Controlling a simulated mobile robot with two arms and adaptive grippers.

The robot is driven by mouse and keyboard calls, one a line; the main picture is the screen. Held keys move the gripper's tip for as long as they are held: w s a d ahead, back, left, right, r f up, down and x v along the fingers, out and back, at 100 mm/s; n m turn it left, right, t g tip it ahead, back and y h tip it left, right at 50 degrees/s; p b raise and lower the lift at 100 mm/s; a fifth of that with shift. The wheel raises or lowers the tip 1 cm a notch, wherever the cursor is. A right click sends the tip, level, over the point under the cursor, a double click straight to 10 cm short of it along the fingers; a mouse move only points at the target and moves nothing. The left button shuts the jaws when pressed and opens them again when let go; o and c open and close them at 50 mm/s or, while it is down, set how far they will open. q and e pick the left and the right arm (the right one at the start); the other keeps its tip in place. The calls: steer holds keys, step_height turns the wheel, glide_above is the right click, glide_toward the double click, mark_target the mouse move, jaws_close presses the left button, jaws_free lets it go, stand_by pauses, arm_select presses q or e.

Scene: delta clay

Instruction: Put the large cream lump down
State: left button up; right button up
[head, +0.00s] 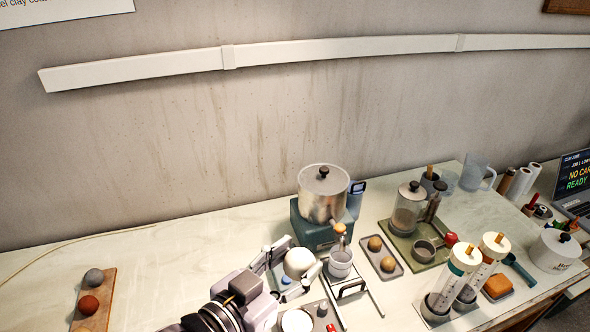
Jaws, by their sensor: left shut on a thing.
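The large cream lump (299,261) is a rounded pale ball near the bottom middle of the head view. My left gripper (297,265) is shut on it, with one finger on each side. The lump appears held above the worktop, but its exact height is hard to tell. It is just left of a small metal cup (340,264). My right gripper is not in view.
A pot (324,188) on a teal base stands behind the lump. A tray (393,274) with tan lumps is to the right. A board (104,312) with grey and red-brown balls lies far left. The worktop (180,255) between board and gripper is largely clear.

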arm_select(q)
steer(key=w+a+f+n+t+y+b, duration=0.1)
steer(key=w+a+f+n+y+b, duration=0.1)
steer(key=a, duration=0.7)
steer(key=w+a+f+n+t+y+b, duration=0.2)
steer(key=a+f+n+y, duration=0.3)
steer(key=a+f+y, duration=0.2)
steer(key=shift+a+f+n+y, duration=0.15)
steer(key=shift+a+n+y, duration=0.2)
steer(key=shift+a, duration=0.9)
